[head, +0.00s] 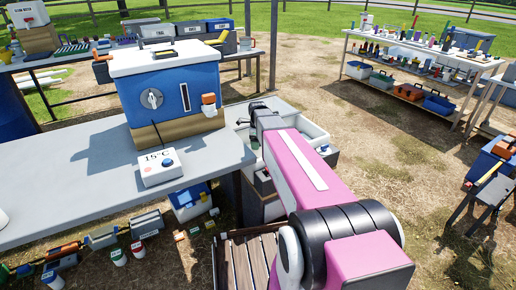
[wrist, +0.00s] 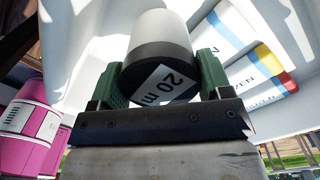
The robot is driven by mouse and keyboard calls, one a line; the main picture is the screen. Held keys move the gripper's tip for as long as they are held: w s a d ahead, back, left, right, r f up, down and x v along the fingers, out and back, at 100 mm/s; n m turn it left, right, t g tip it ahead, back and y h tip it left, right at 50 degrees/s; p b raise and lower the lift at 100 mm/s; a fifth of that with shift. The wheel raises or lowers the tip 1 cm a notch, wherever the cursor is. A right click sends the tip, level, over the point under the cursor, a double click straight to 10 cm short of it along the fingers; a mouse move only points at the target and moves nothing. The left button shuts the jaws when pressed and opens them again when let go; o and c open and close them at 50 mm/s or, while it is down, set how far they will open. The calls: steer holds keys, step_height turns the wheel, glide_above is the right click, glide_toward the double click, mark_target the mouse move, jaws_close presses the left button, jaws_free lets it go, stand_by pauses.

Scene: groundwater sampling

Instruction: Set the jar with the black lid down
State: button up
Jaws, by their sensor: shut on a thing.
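The jar with the black lid (wrist: 160,62) is between the green finger pads of my gripper (wrist: 163,76) in the wrist view. Its grey-white body points away from the camera, and a white label reading "20 m" shows on the black end. My gripper is shut on it. The jar is over or inside a white container (wrist: 85,40); whether it touches the container's floor I cannot tell. In the head view my wrist is over the white tub (head: 316,134) beside the grey table, and the jar and fingers are hidden.
Several white bottles (wrist: 245,40) with blue bands and coloured caps lie right of the jar. A blue and white cooler box (head: 170,90) and a white "15°C" box (head: 160,172) stand on the grey table (head: 60,195). A shelf (head: 420,60) with sampling gear stands at the back right.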

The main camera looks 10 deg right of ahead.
steer(key=shift+f, duration=1.65)
steer(key=shift+f, duration=0.15)
steer(key=o, duration=1.1)
step_height(320, 180, up, 12)
steer(key=shift+r, duration=0.2)
